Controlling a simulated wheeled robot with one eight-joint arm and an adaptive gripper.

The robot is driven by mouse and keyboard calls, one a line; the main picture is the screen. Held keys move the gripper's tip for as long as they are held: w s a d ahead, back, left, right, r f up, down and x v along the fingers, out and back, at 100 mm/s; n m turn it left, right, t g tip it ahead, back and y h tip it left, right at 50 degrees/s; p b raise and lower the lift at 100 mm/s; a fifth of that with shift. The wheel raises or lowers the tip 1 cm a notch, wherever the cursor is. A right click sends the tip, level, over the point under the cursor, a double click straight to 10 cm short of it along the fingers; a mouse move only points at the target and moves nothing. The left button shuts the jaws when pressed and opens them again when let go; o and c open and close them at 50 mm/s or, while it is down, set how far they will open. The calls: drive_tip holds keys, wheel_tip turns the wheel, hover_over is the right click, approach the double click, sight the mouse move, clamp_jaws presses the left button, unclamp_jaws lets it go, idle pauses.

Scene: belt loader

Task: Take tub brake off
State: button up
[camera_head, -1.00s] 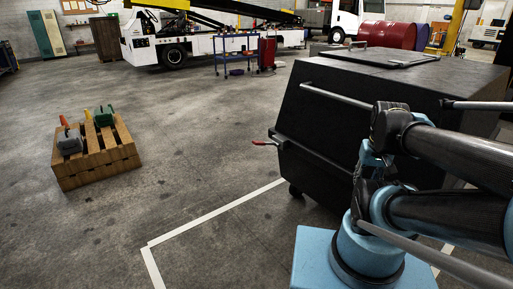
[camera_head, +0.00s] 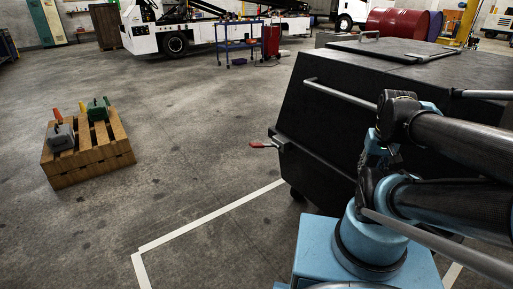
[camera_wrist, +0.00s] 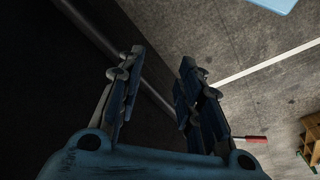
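The black tub (camera_head: 330,130) stands on the floor at the right of the head view, with a bar along its near side. A red-tipped lever (camera_head: 262,145), which looks like the brake, sticks out left from the tub's lower edge. The red handle also shows in the wrist view (camera_wrist: 256,139), at lower right beyond the right finger. My gripper (camera_wrist: 160,65) is open and empty. The tub's bar (camera_wrist: 95,35) runs behind the fingers in the wrist view. I cannot tell its distance from them. The head view does not show my gripper.
A wooden pallet stack (camera_head: 92,162) with grey and green items stands at the left. White floor lines (camera_head: 205,220) run in front of the tub. A blue cart (camera_head: 238,45) and a white vehicle (camera_head: 170,35) are at the back. The floor between pallet and tub is clear.

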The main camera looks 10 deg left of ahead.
drive_tip(key=o, duration=0.3)
drive_tip(key=shift+w, duration=0.1)
drive_tip(key=shift+o, duration=0.9)
drive_tip(key=shift+a+r, duration=0.15)
drive_tip(key=shift+r, duration=0.65)
drive_tip(key=w+a+r+m, duration=0.2)
drive_tip(key=w+a+r, duration=0.45)
drive_tip(key=w, duration=0.35)
drive_tip(key=m+g, duration=0.2)
drive_tip(key=m, duration=0.4)
hover_over(255, 144)
wheel_tip(255, 144, down, 8)
drive_tip(key=f, duration=1.7)
drive_tip(key=shift+w+f, duration=0.1)
drive_tip(key=shift+w, duration=0.2)
